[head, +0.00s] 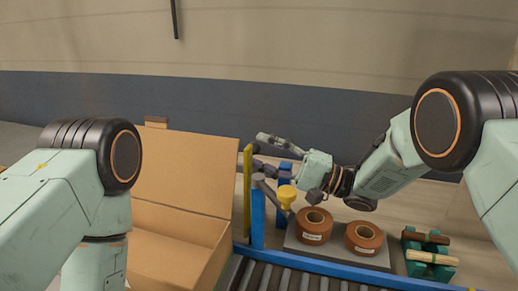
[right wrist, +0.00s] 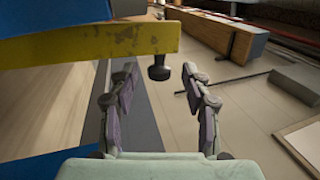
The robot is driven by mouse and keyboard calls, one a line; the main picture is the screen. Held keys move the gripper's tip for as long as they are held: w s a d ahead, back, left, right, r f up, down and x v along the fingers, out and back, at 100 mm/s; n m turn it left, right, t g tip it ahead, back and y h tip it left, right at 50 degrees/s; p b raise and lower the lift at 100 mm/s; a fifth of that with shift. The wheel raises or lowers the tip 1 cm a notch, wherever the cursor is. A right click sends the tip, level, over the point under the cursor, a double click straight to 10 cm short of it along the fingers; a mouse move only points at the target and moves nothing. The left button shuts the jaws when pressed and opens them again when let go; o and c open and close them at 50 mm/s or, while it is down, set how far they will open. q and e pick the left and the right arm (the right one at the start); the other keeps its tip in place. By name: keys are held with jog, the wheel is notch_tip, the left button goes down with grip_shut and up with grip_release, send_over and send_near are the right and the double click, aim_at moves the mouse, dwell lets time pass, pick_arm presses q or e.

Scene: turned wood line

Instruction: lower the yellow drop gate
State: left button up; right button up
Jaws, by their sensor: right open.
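The yellow drop gate (head: 247,190) stands upright in the head view, beside a blue post (head: 257,218) at the conveyor. In the right wrist view the yellow bar (right wrist: 90,46) crosses the upper left, and a black knob (right wrist: 159,70) hangs under its right end. My right gripper (head: 262,152) is beside the gate's upper part, with its fingers spread. In the wrist view the knob shows between the two fingertips, and neither finger visibly touches it. My left arm reaches down at the left, and its gripper is out of view.
An open cardboard box (head: 185,168) stands left of the gate. The roller conveyor (head: 290,278) runs along the front. Two brown rolls (head: 314,222) sit on a grey plate (head: 345,256). A green rack (head: 428,263) with turned wood pieces is at the right.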

jog(key=shift+w+a, duration=0.3)
jog(key=shift+a, duration=0.4)
jog(key=shift+d+r, duration=0.1)
jog(key=shift+d, duration=0.25)
jog(key=shift+a, duration=0.4)
jog(key=c, duration=0.4)
jog(key=shift+d, duration=0.2)
jog(key=c, duration=0.4)
grip_shut()
